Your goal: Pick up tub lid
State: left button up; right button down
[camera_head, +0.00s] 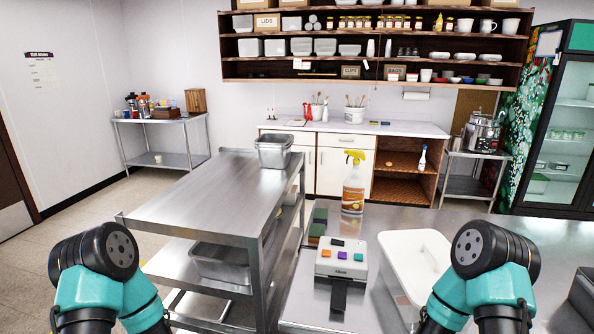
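A white rectangular tub (396,296) stands on the steel counter right of centre. Its pale, flat top looks like the tub lid (418,258), but I cannot tell clearly where lid and tub part. My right arm covers the tub's near right part. My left arm is at the lower left, away from the tub. Only black joints and teal links of both arms show; neither gripper is in view.
A white device with coloured buttons (342,258) stands just left of the tub. Behind it are green and dark blocks (318,228) and an orange spray bottle (353,188). A steel cart (190,210) at left holds a metal pan (273,154).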

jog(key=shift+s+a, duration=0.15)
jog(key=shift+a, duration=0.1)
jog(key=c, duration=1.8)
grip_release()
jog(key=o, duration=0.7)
